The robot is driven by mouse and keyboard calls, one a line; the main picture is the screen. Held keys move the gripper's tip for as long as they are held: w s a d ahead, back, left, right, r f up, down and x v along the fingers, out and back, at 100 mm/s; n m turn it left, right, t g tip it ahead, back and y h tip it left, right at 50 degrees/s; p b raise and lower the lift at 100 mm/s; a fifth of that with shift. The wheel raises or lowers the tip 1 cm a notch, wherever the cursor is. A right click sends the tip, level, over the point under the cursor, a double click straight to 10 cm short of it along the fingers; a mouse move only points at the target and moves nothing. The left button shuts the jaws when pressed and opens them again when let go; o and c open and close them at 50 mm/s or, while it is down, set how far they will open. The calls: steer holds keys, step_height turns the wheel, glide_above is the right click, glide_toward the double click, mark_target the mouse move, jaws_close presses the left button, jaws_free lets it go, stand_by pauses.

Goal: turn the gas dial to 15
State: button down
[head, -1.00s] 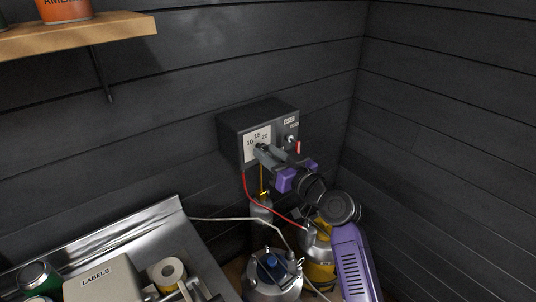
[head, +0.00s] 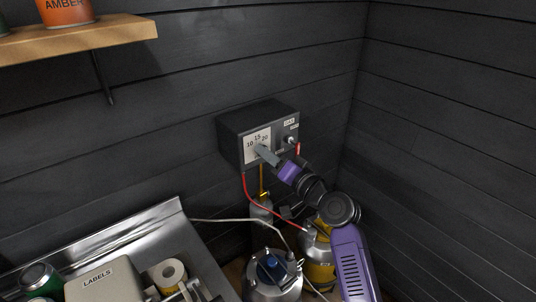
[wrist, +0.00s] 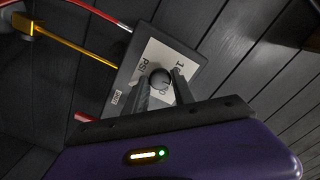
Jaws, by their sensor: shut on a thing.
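The gas dial is a dark round knob on a white scale plate (head: 251,151) marked 10, 15 and 20, on the front of a dark grey box (head: 236,133) on the wall. In the head view my gripper (head: 264,151) reaches the plate from the lower right and hides most of the knob. In the wrist view the dial knob (wrist: 159,78) sits between the two fingers of my gripper (wrist: 160,84), which are shut on it. The fingers and knob cover part of the scale, so I cannot tell where the dial points.
A small switch (head: 290,140) and labels are on the box's right side. A red hose (head: 265,207) runs below it to a yellow cylinder (head: 319,262). A steel vessel (head: 272,281) stands below. A metal counter (head: 120,243) is at left, a wooden shelf (head: 110,35) above.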

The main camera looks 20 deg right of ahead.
stand_by(0.3)
steer(key=c, duration=1.1)
jaws_free()
steer(key=b+v, duration=0.1)
steer(key=v, duration=0.7)
